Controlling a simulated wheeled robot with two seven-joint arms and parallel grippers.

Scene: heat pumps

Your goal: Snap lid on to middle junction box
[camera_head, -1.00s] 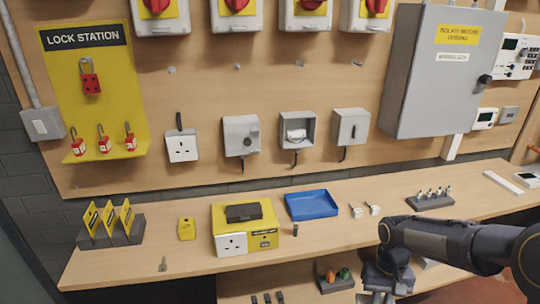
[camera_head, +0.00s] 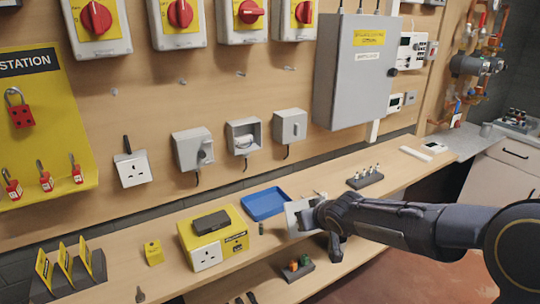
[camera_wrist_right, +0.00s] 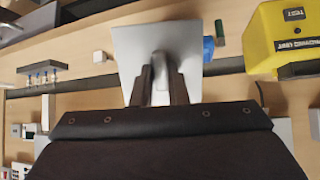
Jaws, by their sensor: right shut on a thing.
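A pale square lid (camera_head: 294,211) is held up above the front of the bench. My right gripper (camera_head: 316,214) is shut on it. In the right wrist view the lid (camera_wrist_right: 188,40) shows its broad face, with the gripper's fingers (camera_wrist_right: 159,80) closed around a raised part in its middle. The middle junction box (camera_head: 235,128) is on the wooden wall panel, open at the front with a white part inside. The lid is below it and to its right, well apart from it. My left gripper is not in view.
Closed grey boxes (camera_head: 192,155) (camera_head: 291,119) flank the middle box. A large grey cabinet (camera_head: 345,85) stands out from the wall at upper right. Below are a blue tray (camera_head: 265,204), a yellow tester (camera_head: 190,247) and a block with upright pieces (camera_head: 365,179).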

